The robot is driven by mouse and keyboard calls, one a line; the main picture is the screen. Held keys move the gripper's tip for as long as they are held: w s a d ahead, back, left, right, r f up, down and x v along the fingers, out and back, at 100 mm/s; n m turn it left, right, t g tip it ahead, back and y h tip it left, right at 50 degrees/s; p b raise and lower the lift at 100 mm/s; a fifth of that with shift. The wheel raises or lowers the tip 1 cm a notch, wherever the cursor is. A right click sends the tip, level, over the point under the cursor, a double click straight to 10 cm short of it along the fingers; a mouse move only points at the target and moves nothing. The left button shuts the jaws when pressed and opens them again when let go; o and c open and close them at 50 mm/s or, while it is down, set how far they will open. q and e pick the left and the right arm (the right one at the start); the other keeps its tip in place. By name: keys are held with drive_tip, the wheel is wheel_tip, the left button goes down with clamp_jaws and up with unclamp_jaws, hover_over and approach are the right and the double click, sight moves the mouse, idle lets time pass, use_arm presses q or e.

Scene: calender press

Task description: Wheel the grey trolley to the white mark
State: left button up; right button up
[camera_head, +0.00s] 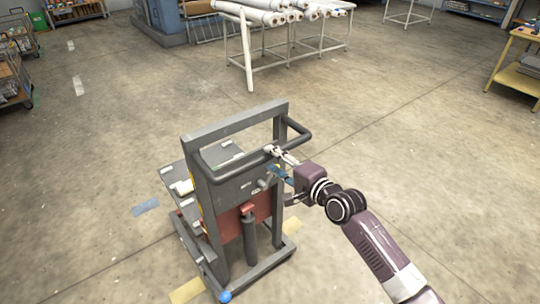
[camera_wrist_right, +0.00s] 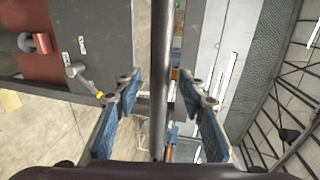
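The grey trolley (camera_head: 236,190) stands in the middle of the head view, with a tall upright frame, a red panel and a looped handle bar (camera_head: 303,134) on its right side. My right gripper (camera_head: 276,163) is at the handle. In the right wrist view the dark handle bar (camera_wrist_right: 160,70) runs between the two blue-padded fingers of my right gripper (camera_wrist_right: 160,103), with a gap on each side. The gripper is open around the bar. Pale white marks (camera_head: 78,86) lie on the floor at the far left. My left gripper is not in view.
Yellow tape (camera_head: 187,291) and blue-grey tape (camera_head: 145,208) lie on the floor by the trolley. A white rack (camera_head: 290,57) with rolls stands behind, wire carts (camera_head: 12,75) at the left, and a yellow table (camera_head: 517,78) at the right. The floor between is mostly clear.

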sight(270, 158)
drive_tip(key=shift+x, duration=1.75)
clamp_jaws()
